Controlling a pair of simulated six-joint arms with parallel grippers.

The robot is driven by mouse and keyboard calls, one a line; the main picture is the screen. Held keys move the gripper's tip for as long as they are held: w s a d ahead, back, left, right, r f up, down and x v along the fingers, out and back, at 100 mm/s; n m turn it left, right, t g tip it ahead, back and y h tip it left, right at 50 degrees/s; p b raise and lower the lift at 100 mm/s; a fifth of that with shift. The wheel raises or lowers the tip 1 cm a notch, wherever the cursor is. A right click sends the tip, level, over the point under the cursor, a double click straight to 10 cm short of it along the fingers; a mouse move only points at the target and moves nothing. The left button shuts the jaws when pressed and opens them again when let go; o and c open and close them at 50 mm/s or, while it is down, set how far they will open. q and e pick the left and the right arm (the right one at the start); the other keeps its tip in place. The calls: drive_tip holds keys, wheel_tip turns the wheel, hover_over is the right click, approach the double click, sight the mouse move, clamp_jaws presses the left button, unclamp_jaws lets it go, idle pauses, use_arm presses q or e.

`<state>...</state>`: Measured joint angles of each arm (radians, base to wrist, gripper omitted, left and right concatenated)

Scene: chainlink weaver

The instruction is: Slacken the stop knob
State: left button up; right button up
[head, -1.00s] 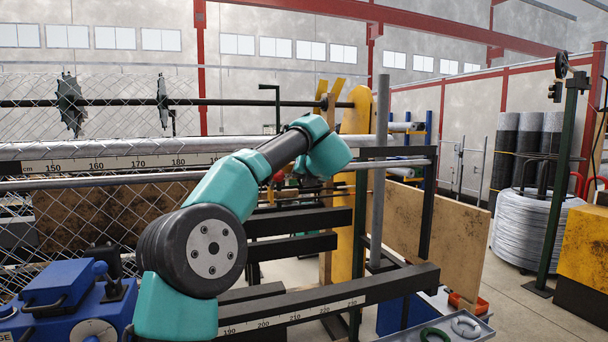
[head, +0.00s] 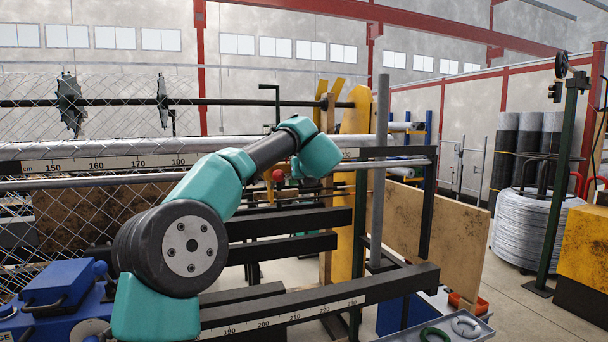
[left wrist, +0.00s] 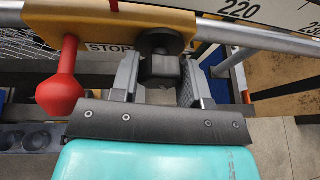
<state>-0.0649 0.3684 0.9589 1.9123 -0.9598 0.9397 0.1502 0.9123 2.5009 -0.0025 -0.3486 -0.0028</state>
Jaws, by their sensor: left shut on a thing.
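In the left wrist view, the yellow stop block (left wrist: 120,22) sits on a grey rail, with part of a "STOP" label showing. A black stop knob (left wrist: 160,62) projects from it towards my camera. My left gripper (left wrist: 160,80) has one finger on each side of the knob and is shut on it. A red ball handle (left wrist: 62,92) hangs from the block's left part, outside the fingers. In the head view the red ball (head: 278,175) shows beside my arm, which hides the gripper and knob. My right gripper is in neither view.
A silver rail (head: 90,182) and a centimetre scale (head: 95,165) run across the machine behind my arm. A black lower beam (head: 330,305) carries another scale. A grey upright post (head: 379,175) stands right of my wrist. A grey tray (head: 470,332) lies at the front right.

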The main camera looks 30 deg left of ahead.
use_arm(q)
drive_tip(key=o, duration=0.9)
drive_tip(key=v, duration=1.7)
drive_tip(key=shift+s+d, duration=0.1)
drive_tip(key=shift+d, duration=0.05)
